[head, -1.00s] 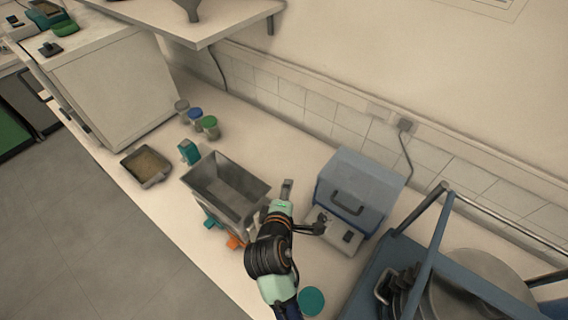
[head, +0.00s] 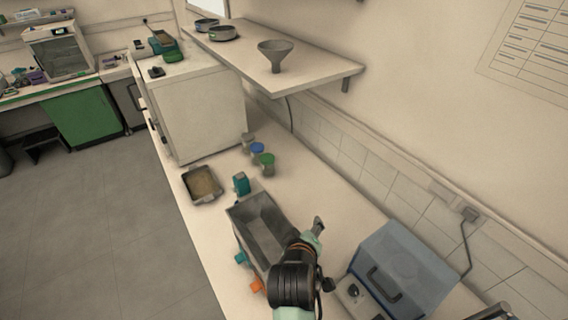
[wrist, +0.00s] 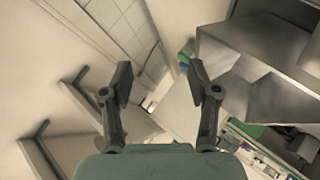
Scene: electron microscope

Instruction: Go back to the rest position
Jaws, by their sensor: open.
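My gripper (wrist: 162,84) shows in the wrist view with its two dark fingers spread apart and nothing between them. In the head view my gripper (head: 318,226) is at the end of my arm, at the right side of a grey metal hopper (head: 262,228) on the bench. From this angle I cannot tell how high above the bench it is. My arm covers the hopper's near right corner.
A blue-lidded machine (head: 405,268) stands to the right of my arm. A tray of brown material (head: 203,184), a teal block (head: 241,184) and several lidded jars (head: 267,163) stand beyond the hopper. A wall shelf (head: 300,72) holds a funnel (head: 275,54).

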